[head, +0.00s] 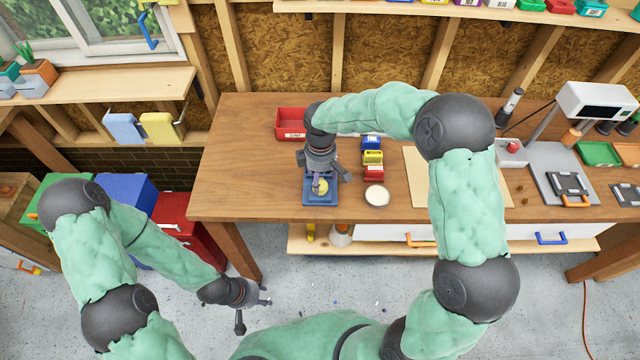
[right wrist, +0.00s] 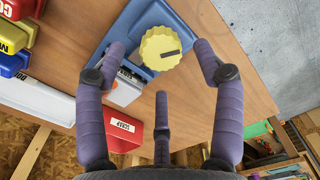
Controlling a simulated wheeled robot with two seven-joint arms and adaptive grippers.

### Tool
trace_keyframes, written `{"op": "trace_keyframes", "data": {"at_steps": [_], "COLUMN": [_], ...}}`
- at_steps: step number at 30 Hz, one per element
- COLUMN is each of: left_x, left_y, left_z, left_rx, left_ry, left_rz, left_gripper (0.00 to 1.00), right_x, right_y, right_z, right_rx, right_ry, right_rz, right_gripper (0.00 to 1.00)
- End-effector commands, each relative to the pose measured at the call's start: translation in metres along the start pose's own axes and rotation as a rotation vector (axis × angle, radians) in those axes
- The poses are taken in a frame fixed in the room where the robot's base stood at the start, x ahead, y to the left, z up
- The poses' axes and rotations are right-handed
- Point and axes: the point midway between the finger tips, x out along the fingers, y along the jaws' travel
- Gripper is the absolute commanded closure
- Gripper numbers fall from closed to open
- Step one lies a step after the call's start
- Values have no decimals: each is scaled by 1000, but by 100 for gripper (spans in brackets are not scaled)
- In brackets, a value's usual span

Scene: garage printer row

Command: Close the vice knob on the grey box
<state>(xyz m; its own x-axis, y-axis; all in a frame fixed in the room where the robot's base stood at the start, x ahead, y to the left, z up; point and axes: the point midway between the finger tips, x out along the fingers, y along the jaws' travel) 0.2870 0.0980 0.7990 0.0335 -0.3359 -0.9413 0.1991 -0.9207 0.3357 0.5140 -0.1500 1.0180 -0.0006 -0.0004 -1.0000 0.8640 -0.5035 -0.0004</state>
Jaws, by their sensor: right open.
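A blue vice (head: 309,202) sits near the front edge of the wooden bench, with a round, ridged yellow knob (head: 321,188) on it. In the right wrist view the knob (right wrist: 160,47) shows a dark bar mark on its face, and the vice body (right wrist: 185,22) lies around it. A light grey box (right wrist: 126,91) shows beside the vice, partly behind a finger. My right gripper (right wrist: 160,50) is open, its fingers spread on either side of the knob without visible contact. My left gripper (head: 254,310) hangs over the floor, empty, with its fingers apart.
A red bin (head: 290,122) stands behind the vice. Small blue, yellow (head: 373,157) and red boxes and a round white dish (head: 377,195) are to its right. A pale board (head: 415,180) lies further right. The bench left of the vice is clear.

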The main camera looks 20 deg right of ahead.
Motion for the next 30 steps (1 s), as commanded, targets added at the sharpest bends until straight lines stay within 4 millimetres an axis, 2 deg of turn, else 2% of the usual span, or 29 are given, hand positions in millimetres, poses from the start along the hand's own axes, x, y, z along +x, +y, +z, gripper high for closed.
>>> {"op": "trace_keyframes", "data": {"at_steps": [3,7,19,20,25,30], "left_x": [3,4,4,4,4,4], "left_y": [-1,-1,-2,-2,-2,-2], "left_z": [0,0,0,0,0,0], "left_rx": [0,0,0,0,0,0], "left_ry": [0,0,0,0,0,0], "left_rz": [0,0,0,0,0,0], "left_gripper": [60,60,60,60,60,60], "right_x": [19,31,37,37,37,37], "right_y": [0,0,0,0,0,0], "right_z": [0,0,0,0,0,0], "right_rx": [1,2,1,1,2,3], "right_ry": [-1,0,0,0,0,0], "right_rz": [-2,-1,0,0,0,0], "right_gripper": [31,31,31,37,85,87]}}
